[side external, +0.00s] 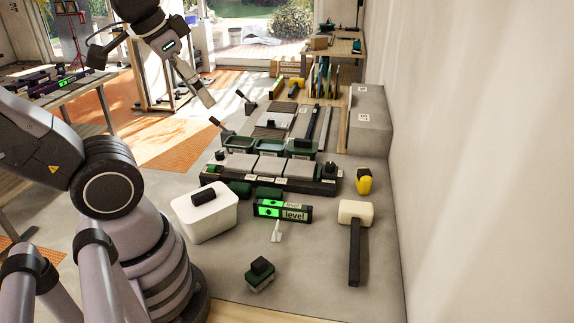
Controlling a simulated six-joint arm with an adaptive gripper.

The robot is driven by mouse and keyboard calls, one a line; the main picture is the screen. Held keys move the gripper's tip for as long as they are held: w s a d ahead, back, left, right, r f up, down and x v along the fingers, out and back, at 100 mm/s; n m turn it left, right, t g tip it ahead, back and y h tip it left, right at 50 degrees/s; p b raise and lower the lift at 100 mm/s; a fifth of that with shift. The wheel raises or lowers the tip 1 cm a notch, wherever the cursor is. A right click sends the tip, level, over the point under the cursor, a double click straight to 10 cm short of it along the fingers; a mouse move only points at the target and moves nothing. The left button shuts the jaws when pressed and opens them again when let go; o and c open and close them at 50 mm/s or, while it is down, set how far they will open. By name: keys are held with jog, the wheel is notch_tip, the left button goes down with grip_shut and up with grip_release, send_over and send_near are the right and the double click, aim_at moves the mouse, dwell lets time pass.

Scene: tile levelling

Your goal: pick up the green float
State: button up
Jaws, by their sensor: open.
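A small dark green block with a black grip on top (260,275) lies on the grey surface at the front, and it looks like the green float. My gripper (207,99) is at the upper left, high above the work and well apart from that block. It points down to the right and holds nothing that I can see. Its fingers are too small here to make out the gap between them.
A white tub (205,222) with a black block on it stands near my base. A level with green lights (282,211), a mallet (355,240) and a yellow-black tool (364,181) lie nearby. Green trays (270,147) sit behind. The wall bounds the right.

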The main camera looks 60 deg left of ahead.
jog(key=w+a+f+m+g+y, duration=0.2)
jog(key=w+a+f+g+y, duration=0.1)
jog(key=w+a+f+g, duration=0.4)
jog(key=w+a+f+m+g+y, duration=0.25)
jog(key=w+a+f, duration=0.35)
jog(key=w, duration=0.3)
jog(key=m+g+y, duration=0.4)
jog(key=g, duration=0.1)
send_near(215, 176)
jog(key=x, duration=0.6)
jog(key=shift+a, duration=0.2)
jog(key=x, duration=0.5)
jog(key=shift+s+a+f, duration=0.15)
jog(key=shift+s, duration=0.2)
grip_shut()
